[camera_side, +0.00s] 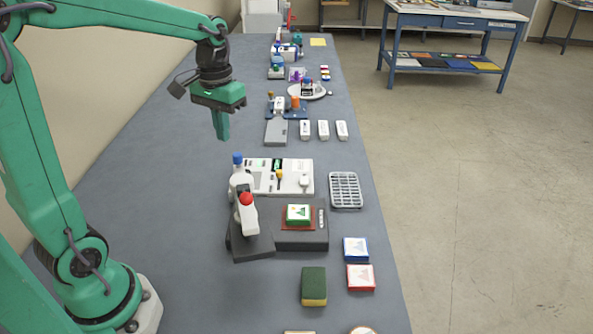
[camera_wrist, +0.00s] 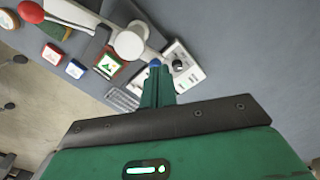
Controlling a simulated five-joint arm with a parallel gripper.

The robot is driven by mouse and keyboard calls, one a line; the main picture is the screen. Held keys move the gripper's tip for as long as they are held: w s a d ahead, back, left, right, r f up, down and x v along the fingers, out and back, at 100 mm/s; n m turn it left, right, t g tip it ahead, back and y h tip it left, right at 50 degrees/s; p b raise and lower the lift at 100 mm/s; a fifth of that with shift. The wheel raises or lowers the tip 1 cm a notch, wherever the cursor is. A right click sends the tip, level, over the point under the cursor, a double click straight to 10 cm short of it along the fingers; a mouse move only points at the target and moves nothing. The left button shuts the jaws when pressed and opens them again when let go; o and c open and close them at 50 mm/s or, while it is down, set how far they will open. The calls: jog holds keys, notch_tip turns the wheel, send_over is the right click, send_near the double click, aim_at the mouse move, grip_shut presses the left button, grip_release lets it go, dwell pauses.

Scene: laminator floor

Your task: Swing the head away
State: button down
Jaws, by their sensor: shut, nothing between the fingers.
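The white head (camera_side: 243,188) stands on a dark base (camera_side: 252,246), with a red ball knob (camera_side: 246,198) toward the near end and a blue cap (camera_side: 237,158) toward the far end. It also shows in the wrist view as a white arm (camera_wrist: 92,25) with a round white part. A green-and-white block (camera_side: 298,214) lies on a red pad (camera_side: 285,222) to the right of the head and is uncovered. My gripper (camera_side: 222,136) is shut and empty, in the air beyond and left of the head. In the wrist view its fingers (camera_wrist: 158,88) appear near the blue cap.
A white panel (camera_side: 262,178) and a grey rack (camera_side: 346,190) lie beyond the head. A blue-edged block (camera_side: 356,249), a red-edged block (camera_side: 361,277) and a sponge (camera_side: 314,285) lie nearer. Free bench (camera_side: 150,190) stretches to the left.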

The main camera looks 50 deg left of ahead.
jog(key=shift+r, duration=1)
jog(key=shift+s+d, duration=0.1)
jog(key=s+d+m+t, duration=0.3)
jog(key=s+d+t, duration=0.2)
jog(key=s+d, duration=0.3)
jog(key=s, duration=0.4)
jog(key=shift+t, duration=0.3)
